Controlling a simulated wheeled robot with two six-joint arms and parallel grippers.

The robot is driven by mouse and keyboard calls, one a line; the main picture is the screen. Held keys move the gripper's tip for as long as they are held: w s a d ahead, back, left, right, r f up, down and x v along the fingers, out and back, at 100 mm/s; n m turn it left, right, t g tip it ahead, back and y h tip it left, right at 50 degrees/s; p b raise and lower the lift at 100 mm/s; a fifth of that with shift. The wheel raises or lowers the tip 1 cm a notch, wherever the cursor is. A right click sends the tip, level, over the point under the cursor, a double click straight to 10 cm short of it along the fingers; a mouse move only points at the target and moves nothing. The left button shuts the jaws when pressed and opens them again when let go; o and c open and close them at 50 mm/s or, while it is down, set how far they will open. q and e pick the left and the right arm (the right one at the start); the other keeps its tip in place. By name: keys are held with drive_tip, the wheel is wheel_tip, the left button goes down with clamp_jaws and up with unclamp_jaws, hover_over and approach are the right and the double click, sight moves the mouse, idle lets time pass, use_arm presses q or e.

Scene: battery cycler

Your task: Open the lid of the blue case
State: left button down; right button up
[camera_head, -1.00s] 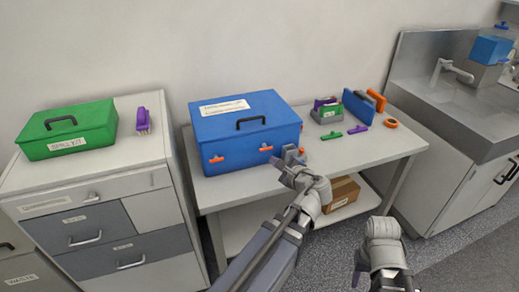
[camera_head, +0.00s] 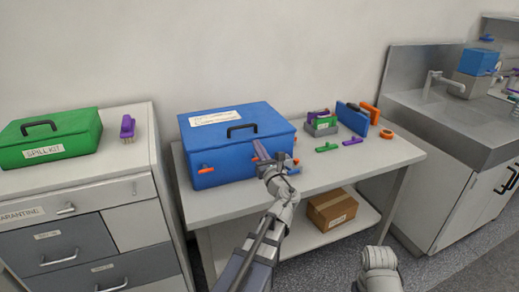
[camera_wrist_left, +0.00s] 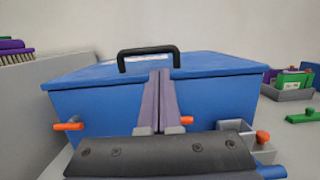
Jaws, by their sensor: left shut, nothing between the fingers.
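The blue case (camera_head: 233,146) stands on the grey table with its lid down. A black handle (camera_head: 242,129) and a white label are on the lid. An orange latch (camera_head: 206,170) sticks out at the front left; another orange latch (camera_wrist_left: 187,120) shows in the left wrist view, right of the fingers. My left gripper (camera_head: 261,150) is shut and empty, in front of the case's right front part, fingers pointing up near the lid edge. In the left wrist view the closed fingers (camera_wrist_left: 160,98) overlap the case front below the handle (camera_wrist_left: 148,54). I cannot tell whether they touch it. My right gripper is not clearly visible.
A green spill kit case (camera_head: 50,137) and a purple brush (camera_head: 127,127) sit on the drawer cabinet at left. Right of the blue case lie a grey bin, clips, a blue panel (camera_head: 352,118) and an orange ring (camera_head: 387,134). A cardboard box (camera_head: 331,209) is on the lower shelf.

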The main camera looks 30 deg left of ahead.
use_arm(q)
drive_tip(key=x, duration=0.6)
drive_tip(key=shift+p, duration=0.4)
